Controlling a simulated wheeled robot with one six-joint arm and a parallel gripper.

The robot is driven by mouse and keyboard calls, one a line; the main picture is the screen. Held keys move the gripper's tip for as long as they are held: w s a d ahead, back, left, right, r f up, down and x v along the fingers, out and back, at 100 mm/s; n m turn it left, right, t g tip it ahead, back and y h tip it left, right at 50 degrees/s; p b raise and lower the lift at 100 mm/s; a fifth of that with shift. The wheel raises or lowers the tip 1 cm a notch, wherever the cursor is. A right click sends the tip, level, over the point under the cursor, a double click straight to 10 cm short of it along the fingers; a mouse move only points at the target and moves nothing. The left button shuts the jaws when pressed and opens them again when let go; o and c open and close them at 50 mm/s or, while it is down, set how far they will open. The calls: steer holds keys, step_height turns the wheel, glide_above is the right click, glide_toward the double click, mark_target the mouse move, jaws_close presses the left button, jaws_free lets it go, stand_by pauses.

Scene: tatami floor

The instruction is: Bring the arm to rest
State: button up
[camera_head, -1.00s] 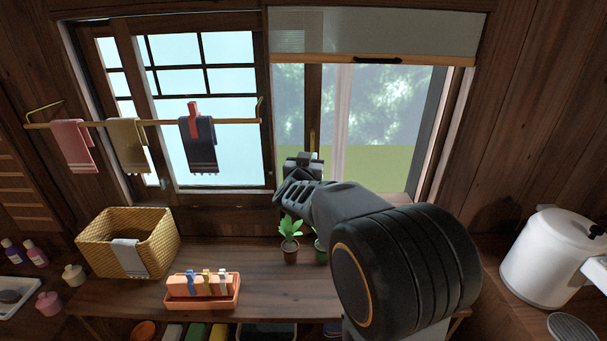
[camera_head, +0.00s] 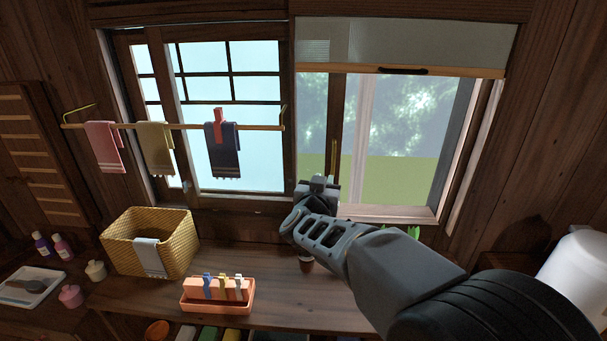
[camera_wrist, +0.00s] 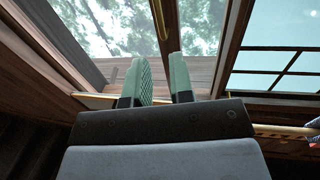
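My gripper (camera_wrist: 160,82) shows in the wrist view with its two pale green fingers apart and nothing between them. It points up toward the window (camera_wrist: 120,30). In the head view my gripper (camera_head: 318,184) is at the end of my grey arm, in front of the lower part of the window (camera_head: 400,130) and above the counter. The arm reaches in from the lower right and hides part of the counter and the potted plants. The fingertips are small and hard to make out in the head view.
A rod (camera_head: 180,126) with three towels hangs at the left window. A white cooker (camera_head: 575,265) stands at right.

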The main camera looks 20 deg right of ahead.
steer(key=s+a+f+n+g+y, duration=0.1)
steer(key=a+f+n+g+y, duration=0.3)
steer(key=a+f+y, duration=0.65)
steer(key=s+f+n+g, duration=0.3)
steer(key=s+g, duration=0.3)
steer(key=s, duration=1.1)
steer(key=shift+s+a+f+n+g, duration=0.2)
steer(key=shift+s+a+n+g, duration=0.1)
steer(key=shift+s+g, duration=0.1)
